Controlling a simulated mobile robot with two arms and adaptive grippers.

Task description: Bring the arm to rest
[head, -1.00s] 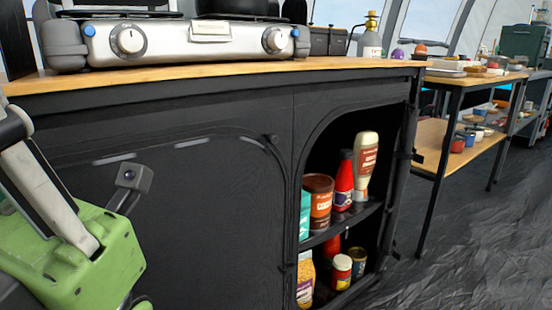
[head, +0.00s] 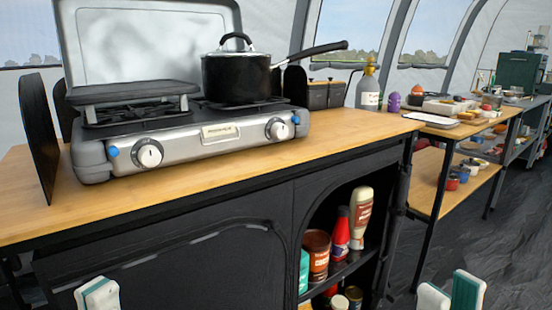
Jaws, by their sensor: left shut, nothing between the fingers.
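My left gripper (head: 98,294) shows only as white and teal fingertips at the bottom left of the head view, in front of the black cabinet. It is shut and empty. My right gripper (head: 450,292) shows at the bottom right, with two white and teal fingertips apart and nothing seen between them. It is over the dark floor in the picture, right of the cabinet shelves. The rest of both grippers and both arms is below the picture's edge.
A wooden counter (head: 355,125) carries a two-burner camping stove (head: 190,140) and a black pot (head: 238,78) with its handle pointing right. Open shelves (head: 345,268) below hold bottles and tins. A side table (head: 432,190) stands to the right. Dark floor (head: 510,230) lies open at the right.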

